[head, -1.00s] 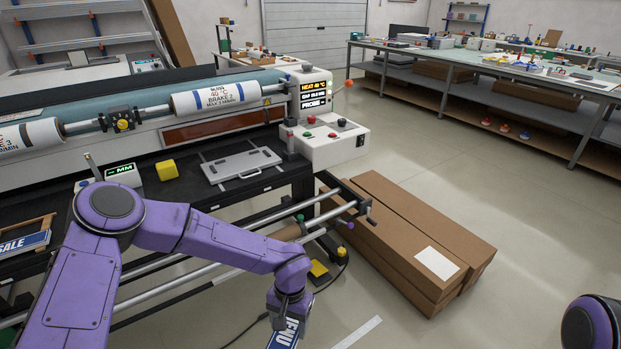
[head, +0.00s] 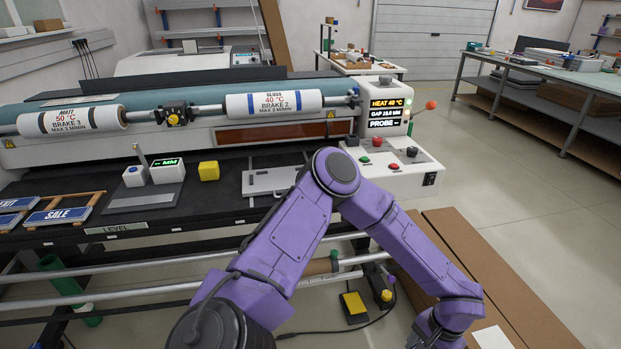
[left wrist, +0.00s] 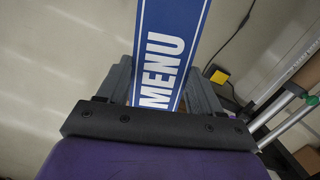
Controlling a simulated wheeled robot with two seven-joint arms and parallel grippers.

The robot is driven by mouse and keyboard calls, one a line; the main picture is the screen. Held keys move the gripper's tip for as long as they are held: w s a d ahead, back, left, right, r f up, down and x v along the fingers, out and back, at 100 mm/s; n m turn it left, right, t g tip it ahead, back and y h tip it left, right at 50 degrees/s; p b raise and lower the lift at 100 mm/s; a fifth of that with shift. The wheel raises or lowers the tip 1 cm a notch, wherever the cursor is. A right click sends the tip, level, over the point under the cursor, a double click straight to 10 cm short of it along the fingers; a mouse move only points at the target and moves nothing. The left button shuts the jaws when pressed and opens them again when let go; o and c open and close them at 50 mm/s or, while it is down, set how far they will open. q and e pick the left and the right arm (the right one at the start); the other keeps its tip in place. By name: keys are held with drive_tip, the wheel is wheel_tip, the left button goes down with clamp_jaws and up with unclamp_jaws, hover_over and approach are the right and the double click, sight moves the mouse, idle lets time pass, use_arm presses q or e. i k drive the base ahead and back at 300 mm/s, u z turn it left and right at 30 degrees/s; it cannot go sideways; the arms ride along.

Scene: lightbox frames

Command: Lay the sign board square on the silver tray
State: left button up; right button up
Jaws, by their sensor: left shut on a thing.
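The sign board (left wrist: 172,30), blue with a white border and the word MENU, is in my left gripper (left wrist: 165,88) in the left wrist view, one finger along each long edge. Its far end runs out of the frame. In the head view my left wrist is low at the right, and the fingers and sign are below the frame. The silver tray (head: 268,181), flat with slots, lies on the black machine bed, left of and beyond my wrist. My left arm hides its right part. Nothing lies on its visible part. My right gripper is not in view.
A yellow block (head: 208,171) and a small gauge (head: 167,171) with a green display stand left of the tray. Blue framed signs (head: 62,213) lie farther left. A control box (head: 395,168) stands right of the tray. Rails (head: 120,290) run along the front; cardboard boxes (head: 495,270) are at right.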

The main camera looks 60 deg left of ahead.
sight(282, 177)
drive_tip(key=u, duration=0.25)
drive_tip(key=i, duration=0.75)
drive_tip(key=u, duration=1.15)
drive_tip(key=i, duration=0.55)
drive_tip(key=u, duration=0.6)
